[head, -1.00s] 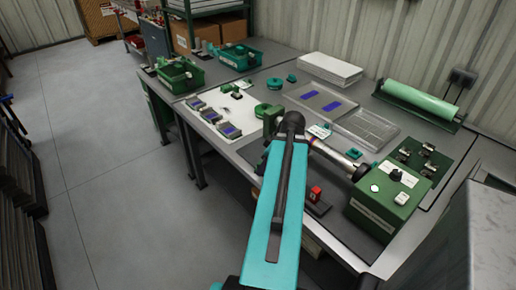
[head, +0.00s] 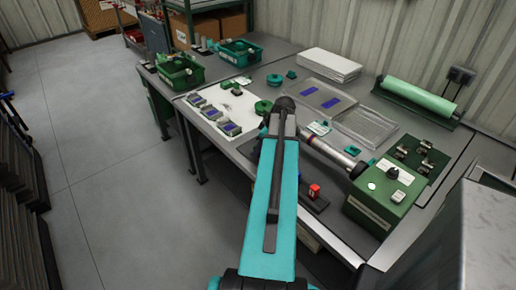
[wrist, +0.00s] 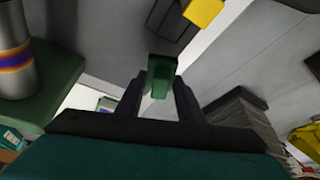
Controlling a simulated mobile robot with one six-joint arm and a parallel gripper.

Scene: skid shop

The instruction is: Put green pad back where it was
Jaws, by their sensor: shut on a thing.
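In the wrist view my gripper (wrist: 163,88) is shut on a small green pad (wrist: 161,72), with one dark finger on each side of it. The pad is held clear of the grey surface behind it. In the head view my teal arm hides the gripper and the pad, so how high they are above the bench (head: 250,150) cannot be told.
Grey blocks with blue tops (head: 229,129) stand at the bench's left edge. A clear tray (head: 367,128) lies mid-bench. A green control box (head: 380,200), a metal cylinder (head: 330,155) and a red piece (head: 314,191) are right of my arm. Green bins (head: 238,53) stand behind.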

